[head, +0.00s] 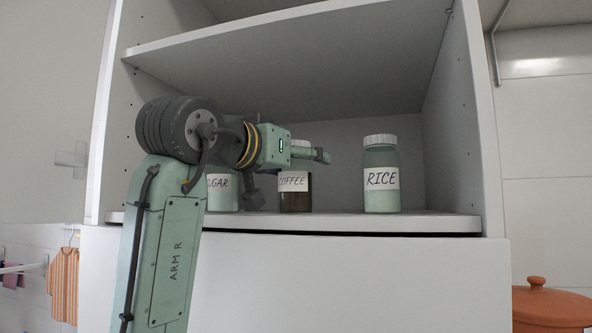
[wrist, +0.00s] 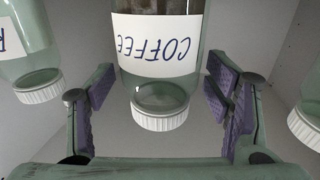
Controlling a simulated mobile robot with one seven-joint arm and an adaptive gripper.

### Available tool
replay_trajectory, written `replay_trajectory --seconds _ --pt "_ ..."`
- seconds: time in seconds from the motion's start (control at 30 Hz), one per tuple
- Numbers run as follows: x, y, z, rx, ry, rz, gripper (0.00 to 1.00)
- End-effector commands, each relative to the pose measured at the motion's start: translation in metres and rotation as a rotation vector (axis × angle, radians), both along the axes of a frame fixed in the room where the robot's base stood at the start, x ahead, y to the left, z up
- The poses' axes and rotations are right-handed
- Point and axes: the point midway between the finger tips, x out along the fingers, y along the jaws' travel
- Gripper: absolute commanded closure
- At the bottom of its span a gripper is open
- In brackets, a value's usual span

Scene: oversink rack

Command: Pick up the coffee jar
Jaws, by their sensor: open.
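The coffee jar (head: 295,202) stands on the cabinet shelf between two other jars. It has dark contents, a white COFFEE label and a white lid, and its upper part is partly hidden behind my gripper (head: 290,174) in the head view. In the wrist view the coffee jar (wrist: 160,65) appears upside down, with its ribbed white lid toward my palm. My gripper (wrist: 158,88) is open, with one purple-padded finger on each side of the jar in that view. I cannot tell whether either finger touches it.
The rice jar (head: 381,182) stands to the right and the sugar jar (head: 222,194) to the left, partly behind my arm. An upper shelf (head: 290,30) and side walls enclose the space. An open door (head: 50,100) is at left. An orange pot (head: 549,304) is at lower right.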

Motion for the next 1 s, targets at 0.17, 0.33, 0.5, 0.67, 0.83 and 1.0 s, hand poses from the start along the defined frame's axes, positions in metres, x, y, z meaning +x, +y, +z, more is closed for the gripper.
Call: replay_trajectory --seconds 0.17,0.33,0.5,0.67,0.83,1.0 --pt "-0.0003 0.0002 -0.0007 0.000 0.000 0.000 0.29" --pt "-0.0004 0.0003 -0.0006 0.000 0.000 0.000 0.40" --pt "-0.0005 0.0004 -0.0006 0.000 0.000 0.000 0.51" --pt "-0.0005 0.0004 -0.0006 0.000 0.000 0.000 0.62" --pt "-0.0005 0.0004 -0.0006 0.000 0.000 0.000 0.73" --pt "-0.0005 0.0004 -0.0006 0.000 0.000 0.000 0.85"
